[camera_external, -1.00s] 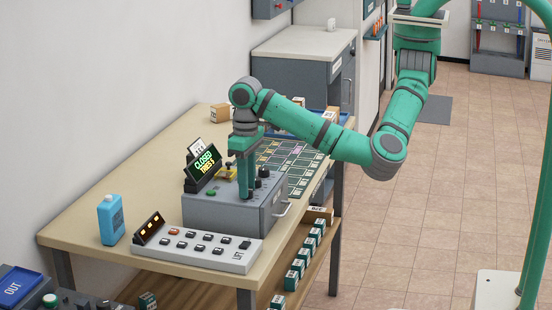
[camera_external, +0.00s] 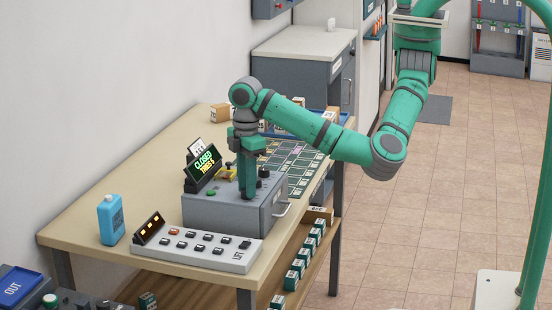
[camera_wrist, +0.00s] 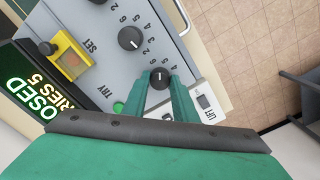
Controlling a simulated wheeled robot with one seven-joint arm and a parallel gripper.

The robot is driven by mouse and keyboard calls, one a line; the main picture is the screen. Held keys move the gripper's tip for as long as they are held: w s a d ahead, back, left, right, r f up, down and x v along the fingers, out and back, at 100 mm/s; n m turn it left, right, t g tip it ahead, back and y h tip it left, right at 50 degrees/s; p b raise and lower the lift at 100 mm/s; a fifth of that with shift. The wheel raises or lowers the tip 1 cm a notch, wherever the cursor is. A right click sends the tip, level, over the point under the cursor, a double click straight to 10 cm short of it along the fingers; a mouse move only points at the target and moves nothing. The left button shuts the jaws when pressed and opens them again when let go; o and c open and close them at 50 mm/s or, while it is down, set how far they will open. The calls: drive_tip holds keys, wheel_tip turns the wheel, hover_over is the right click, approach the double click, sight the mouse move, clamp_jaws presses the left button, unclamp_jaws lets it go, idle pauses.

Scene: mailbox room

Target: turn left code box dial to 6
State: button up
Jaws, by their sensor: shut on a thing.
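The grey code box (camera_external: 212,212) stands on the table, with black dials on its top panel. My gripper (camera_external: 246,196) points straight down onto it. In the wrist view my green fingers (camera_wrist: 160,82) are shut on the code box dial nearest the button panel, the left dial (camera_wrist: 160,76). The display (camera_external: 203,164) reads CLOSED, TRIES 5.
A white button panel (camera_external: 195,245) lies close in front of the code box. A green TRY button (camera_wrist: 118,107) and a yellow-framed part (camera_wrist: 70,57) sit on the box near my fingers. A blue bottle (camera_external: 110,219) stands at the left.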

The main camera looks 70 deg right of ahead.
drive_tip(key=shift+n, duration=1.5)
drive_tip(key=o, duration=1)
drive_tip(key=shift+o, duration=0.2)
wheel_tip(320, 180, up, 11)
drive_tip(key=shift+o, duration=0.2)
drive_tip(key=shift+f, duration=0.1)
